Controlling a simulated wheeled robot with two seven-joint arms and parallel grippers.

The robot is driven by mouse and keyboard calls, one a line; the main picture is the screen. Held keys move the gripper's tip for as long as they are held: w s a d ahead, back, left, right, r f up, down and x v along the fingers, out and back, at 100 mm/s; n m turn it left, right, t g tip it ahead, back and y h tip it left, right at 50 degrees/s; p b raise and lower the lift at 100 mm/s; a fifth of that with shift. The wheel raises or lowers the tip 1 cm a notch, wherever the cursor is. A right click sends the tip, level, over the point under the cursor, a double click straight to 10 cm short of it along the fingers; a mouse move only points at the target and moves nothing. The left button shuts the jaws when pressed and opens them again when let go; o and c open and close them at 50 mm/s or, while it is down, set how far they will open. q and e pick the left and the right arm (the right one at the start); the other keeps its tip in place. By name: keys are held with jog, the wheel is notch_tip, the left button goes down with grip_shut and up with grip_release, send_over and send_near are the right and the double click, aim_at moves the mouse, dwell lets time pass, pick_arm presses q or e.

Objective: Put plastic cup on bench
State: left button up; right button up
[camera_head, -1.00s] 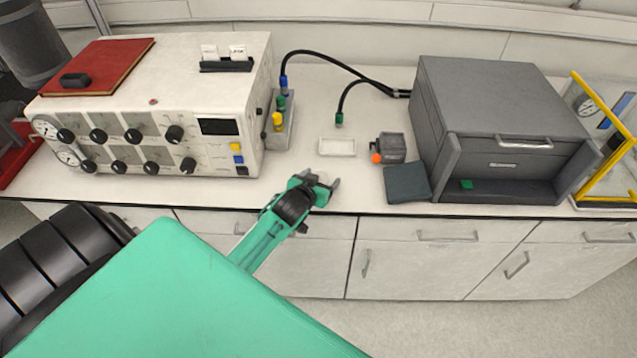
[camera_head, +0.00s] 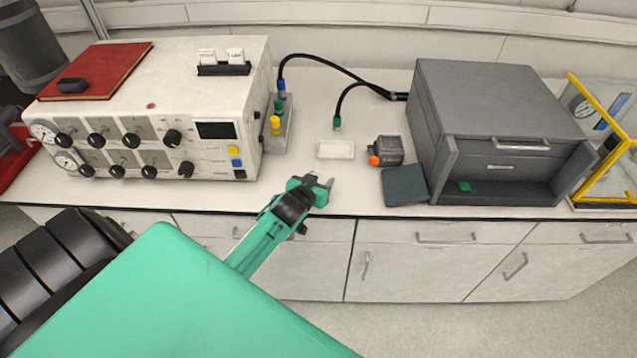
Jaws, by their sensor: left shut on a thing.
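My left gripper (camera_head: 319,185) is at the front edge of the white bench (camera_head: 230,196), its arm coming in from the lower left. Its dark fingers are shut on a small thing. That thing hardly shows between the fingers, and I cannot make out its shape. No plastic cup is clearly seen anywhere in this view. A shallow white dish (camera_head: 335,150) lies on the bench just beyond the fingertips, apart from them. My right gripper is not in view.
A cream control unit (camera_head: 215,85) with knobs stands at the left, and a grey drawer unit (camera_head: 505,95) at the right. A small grey block with an orange knob (camera_head: 388,150) and a dark flat pad (camera_head: 404,186) lie between. Black cables (camera_head: 345,64) run behind. The bench between gripper and pad is clear.

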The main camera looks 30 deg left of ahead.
pick_arm(q)
notch_tip(320, 180, up, 19)
jog(key=shift+r+b, duration=0.2)
jog(key=shift+b, duration=0.85)
jog(key=shift+m+h, duration=0.6)
jog(key=s+d+f, duration=0.1)
jog(key=s+d, duration=0.1)
jog(key=d, duration=0.1)
jog(key=s+d+f, duration=0.2)
jog(key=s, duration=0.1)
jog(key=s+d+f, duration=0.2)
jog(key=d, duration=0.1)
jog(key=shift+s+d+f, duration=0.15)
jog(key=shift+d+f, duration=0.05)
jog(key=shift+d, duration=0.1)
jog(key=s+d+f+h, duration=0.1)
jog(key=s+d, duration=0.5)
jog(key=s, duration=0.1)
jog(key=shift+s+d+m, duration=0.15)
jog(key=shift+d+m, duration=0.05)
jog(key=shift+m, duration=0.1)
jog(key=shift+f, duration=0.15)
